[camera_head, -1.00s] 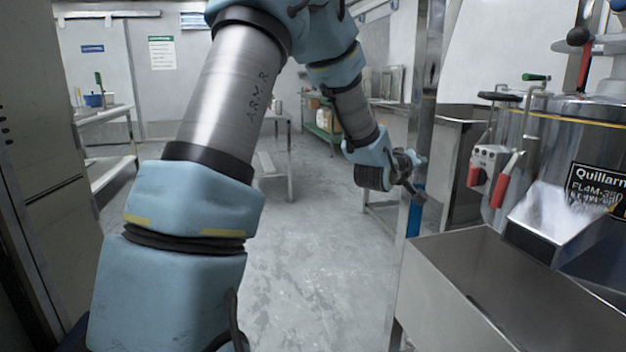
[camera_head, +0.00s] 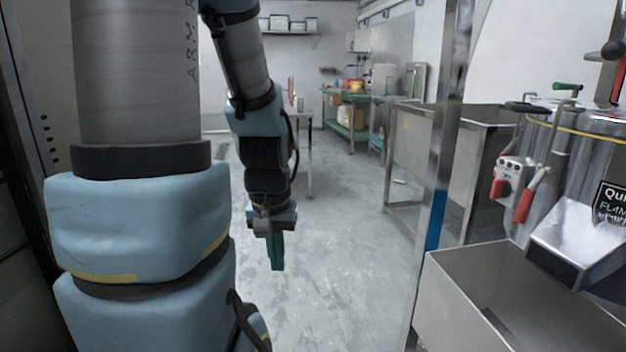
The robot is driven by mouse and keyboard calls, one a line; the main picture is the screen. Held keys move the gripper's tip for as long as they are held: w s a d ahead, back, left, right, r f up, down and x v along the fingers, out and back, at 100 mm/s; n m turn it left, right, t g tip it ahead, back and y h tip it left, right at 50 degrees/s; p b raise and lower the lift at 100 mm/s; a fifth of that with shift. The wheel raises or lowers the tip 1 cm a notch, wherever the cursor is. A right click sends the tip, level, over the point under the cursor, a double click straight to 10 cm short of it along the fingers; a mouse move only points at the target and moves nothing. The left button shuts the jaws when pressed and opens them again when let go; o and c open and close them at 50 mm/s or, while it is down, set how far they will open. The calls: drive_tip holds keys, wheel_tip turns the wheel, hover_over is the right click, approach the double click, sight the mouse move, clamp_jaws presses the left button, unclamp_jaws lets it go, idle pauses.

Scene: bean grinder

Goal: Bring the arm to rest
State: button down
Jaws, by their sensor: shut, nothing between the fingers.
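My arm rises on the left of the picture, and its forearm hangs down left of the middle. My gripper (camera_head: 275,250) is at the end of the forearm and points down over the open floor. Its greenish fingers are together and hold nothing. It is well apart from the bean grinder (camera_head: 570,150), a steel machine with a black label and red-handled levers at the right edge.
The grinder's steel hopper tray (camera_head: 450,300) stands at the lower right, beside a steel post (camera_head: 440,190). Steel tables (camera_head: 415,150) and a green shelf (camera_head: 345,120) line the right and back. A dark panel (camera_head: 30,200) is close on the left. The middle floor (camera_head: 340,260) is clear.

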wheel_tip(320, 180, up, 18)
drive_tip(key=p, duration=1.6)
drive_tip(key=c, duration=1.5)
unclamp_jaws()
